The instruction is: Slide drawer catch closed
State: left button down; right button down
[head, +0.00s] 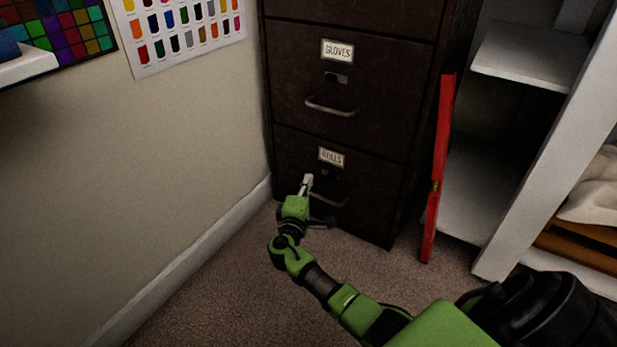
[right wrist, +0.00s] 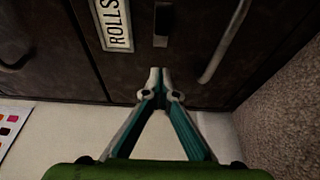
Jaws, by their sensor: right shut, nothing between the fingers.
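A dark filing cabinet (head: 345,100) stands against the wall. Its lower drawer, labelled ROLLS (head: 331,156), looks pushed in. The drawer's small catch (head: 328,173) sits under the label, partly hidden by my gripper in the head view. In the right wrist view the catch (right wrist: 161,24) is a small plate with a dark part, between the label and the bar handle (right wrist: 224,42). My right gripper (head: 307,180) is shut and empty. Its fingertips (right wrist: 160,72) are close to the drawer front, beside the catch; I cannot tell whether they touch the front. My left gripper is out of view.
The GLOVES drawer (head: 350,65) above has its own catch (head: 336,78) and handle. A red level-like bar (head: 440,150) leans at the cabinet's right side, beside white shelving (head: 530,60). A wall and baseboard (head: 190,255) close off the left. Carpet (head: 180,305) in front is clear.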

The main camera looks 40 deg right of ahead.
jog(key=p+v, duration=0.2)
jog(key=v, duration=0.5)
jog(key=shift+s+p, duration=0.15)
jog(key=shift+p, duration=0.25)
jog(key=shift+a+r, duration=0.1)
jog(key=shift+a, duration=0.05)
